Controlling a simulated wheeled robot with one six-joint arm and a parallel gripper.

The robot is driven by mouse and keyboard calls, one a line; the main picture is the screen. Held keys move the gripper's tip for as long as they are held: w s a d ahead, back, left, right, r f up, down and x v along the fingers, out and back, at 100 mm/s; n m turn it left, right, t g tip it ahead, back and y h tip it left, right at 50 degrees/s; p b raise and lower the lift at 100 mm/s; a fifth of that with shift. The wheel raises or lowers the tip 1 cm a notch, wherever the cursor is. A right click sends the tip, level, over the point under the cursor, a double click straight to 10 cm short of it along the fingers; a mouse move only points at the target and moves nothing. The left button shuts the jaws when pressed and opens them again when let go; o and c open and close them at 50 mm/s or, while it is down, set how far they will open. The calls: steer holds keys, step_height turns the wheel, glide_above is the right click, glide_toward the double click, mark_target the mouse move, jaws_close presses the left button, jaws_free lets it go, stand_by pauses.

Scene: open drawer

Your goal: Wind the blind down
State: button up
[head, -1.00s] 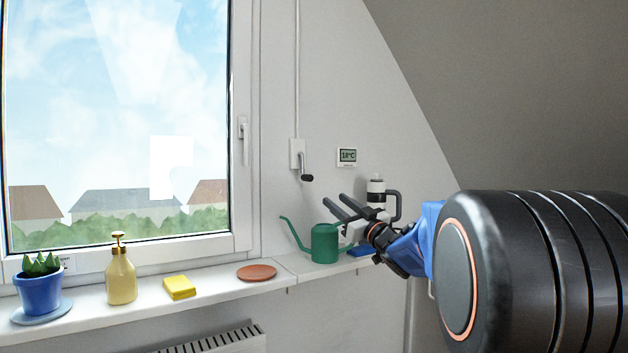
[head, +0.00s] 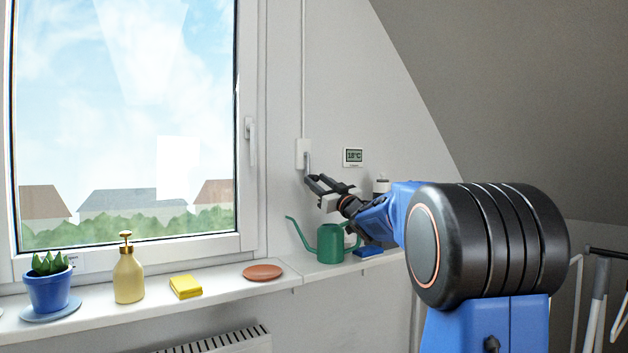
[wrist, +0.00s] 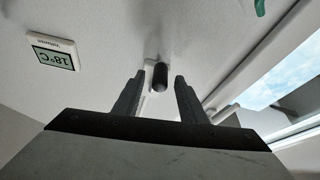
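The crank box (head: 302,150) is a small white unit on the wall right of the window, with a thin rod or cord running up from it. Its crank ends in a dark knob (wrist: 160,76), largely hidden behind my fingers in the head view. My gripper (head: 316,182) is open at the crank. In the wrist view my gripper (wrist: 157,84) has its fingertips on either side of the knob, with gaps visible; I cannot tell how deep the knob sits between them. The window (head: 130,120) is uncovered; no blind fabric shows.
The sill below holds a green watering can (head: 330,242), a terracotta saucer (head: 262,272), a yellow sponge (head: 186,287), a soap bottle (head: 128,277) and a blue plant pot (head: 48,291). A thermometer (head: 353,157) hangs right of the crank. A window handle (head: 250,142) is to its left.

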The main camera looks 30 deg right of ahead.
steer(key=shift+x, duration=1.35)
jaws_close()
steer(key=shift+a, duration=0.1)
